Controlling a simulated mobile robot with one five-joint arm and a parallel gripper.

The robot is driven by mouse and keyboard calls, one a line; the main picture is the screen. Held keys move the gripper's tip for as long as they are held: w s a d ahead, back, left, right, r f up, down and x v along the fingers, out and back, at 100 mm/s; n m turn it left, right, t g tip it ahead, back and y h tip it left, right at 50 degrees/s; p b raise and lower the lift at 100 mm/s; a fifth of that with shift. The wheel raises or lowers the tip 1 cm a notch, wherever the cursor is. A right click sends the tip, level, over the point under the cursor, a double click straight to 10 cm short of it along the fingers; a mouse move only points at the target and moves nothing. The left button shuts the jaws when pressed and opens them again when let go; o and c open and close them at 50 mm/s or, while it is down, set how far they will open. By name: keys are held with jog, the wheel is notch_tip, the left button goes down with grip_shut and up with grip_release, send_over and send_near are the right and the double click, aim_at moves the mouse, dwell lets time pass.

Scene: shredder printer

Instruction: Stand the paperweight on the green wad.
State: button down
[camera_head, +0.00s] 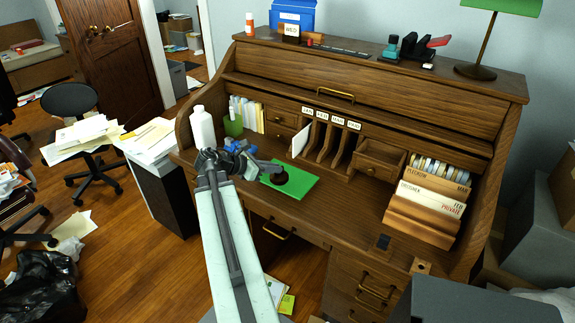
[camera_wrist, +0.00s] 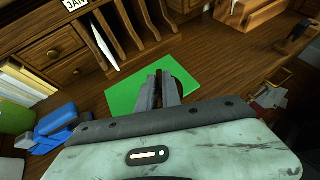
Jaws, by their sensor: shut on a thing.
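The green wad (camera_head: 301,189) is a flat green rectangle lying on the desk's writing surface. It also shows in the wrist view (camera_wrist: 125,92). The paperweight (camera_head: 280,178) is a small dark, rounded thing over the wad's middle. In the wrist view the paperweight (camera_wrist: 181,76) is mostly hidden behind my fingers. My gripper (camera_head: 272,170) is shut on it. In the wrist view my fingers (camera_wrist: 160,90) are close together over the wad. I cannot tell whether the paperweight touches the wad or hangs just above it.
The wooden roll-top desk (camera_head: 258,207) has upright slots (camera_head: 328,140) behind the wad. A white bottle (camera_head: 203,128), a green cup (camera_head: 233,126) and a blue thing (camera_head: 238,146) stand left. Several boxed files (camera_head: 430,195) stand right. The desktop right of the wad is mostly clear.

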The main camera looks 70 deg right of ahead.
jog(key=d+f+b, duration=0.1)
jog(key=d, duration=0.1)
jog(key=d+f+b, duration=0.2)
jog(key=d, duration=0.1)
jog(key=d+f+b, duration=0.1)
jog(key=d, duration=0.1)
jog(key=shift+s+d+f, duration=0.25)
jog(key=shift+d+f, duration=0.05)
jog(key=shift+w+a+r, duration=0.1)
jog(key=shift+w+r, duration=0.1)
jog(key=shift+w, duration=0.05)
jog(key=shift+f, duration=0.1)
jog(key=c, duration=1.9)
grip_release()
jog(key=shift+f, duration=0.1)
jog(key=o, duration=0.4)
